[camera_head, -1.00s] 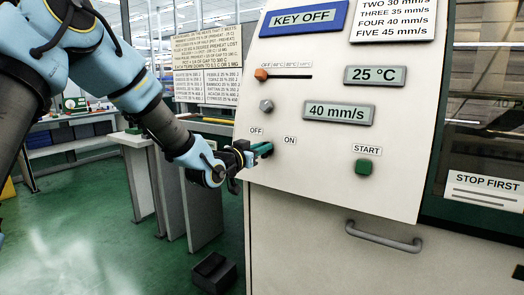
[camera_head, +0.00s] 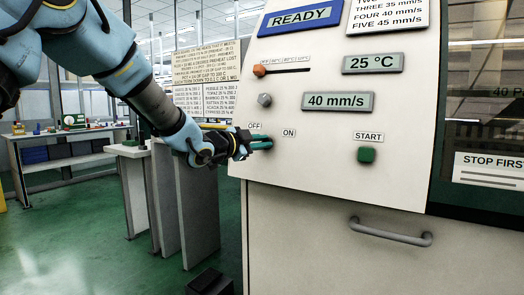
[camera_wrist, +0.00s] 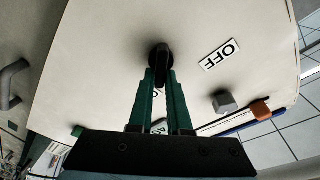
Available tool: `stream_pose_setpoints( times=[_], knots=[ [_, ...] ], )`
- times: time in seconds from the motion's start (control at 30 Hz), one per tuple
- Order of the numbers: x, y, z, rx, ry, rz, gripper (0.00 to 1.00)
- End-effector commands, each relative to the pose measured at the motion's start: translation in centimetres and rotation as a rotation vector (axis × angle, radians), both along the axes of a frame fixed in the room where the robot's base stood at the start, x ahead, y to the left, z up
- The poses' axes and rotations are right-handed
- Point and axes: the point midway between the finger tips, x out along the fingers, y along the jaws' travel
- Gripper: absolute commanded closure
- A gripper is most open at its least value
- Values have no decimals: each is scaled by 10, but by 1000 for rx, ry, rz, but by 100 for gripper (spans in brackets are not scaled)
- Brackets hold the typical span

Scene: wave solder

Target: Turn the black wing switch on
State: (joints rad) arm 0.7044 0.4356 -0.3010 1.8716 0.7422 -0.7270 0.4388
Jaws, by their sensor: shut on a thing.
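The black wing switch (camera_wrist: 161,58) is on the pale machine panel, between the OFF and ON labels; in the head view it is hidden behind my fingers. My gripper (camera_head: 262,142) has green fingers and reaches the panel from the left. In the wrist view my gripper (camera_wrist: 160,82) is shut on the wing of the switch, one finger on each side. The blue display (camera_head: 300,17) at the top of the panel reads READY.
Above the switch are a grey hex knob (camera_head: 265,100) and an orange slider knob (camera_head: 259,70). A green START button (camera_head: 366,155) is to the right. A grey handle (camera_head: 390,232) sticks out below. A black box (camera_head: 210,282) stands on the floor.

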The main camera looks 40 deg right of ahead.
Motion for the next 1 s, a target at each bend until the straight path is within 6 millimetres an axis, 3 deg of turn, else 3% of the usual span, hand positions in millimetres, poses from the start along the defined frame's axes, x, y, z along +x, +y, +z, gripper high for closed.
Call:
stream_pose_setpoints(
  times=[0.4, 0.9, 0.93, 1.0],
  knots=[
    [-1, 0, -3, 45, -162, -32, 100],
    [-2, 0, -3, 51, -180, -37, 100],
    [-2, 0, -3, 51, -180, -37, 83],
    [-2, 0, -3, 51, -180, -37, 75]
  ],
)
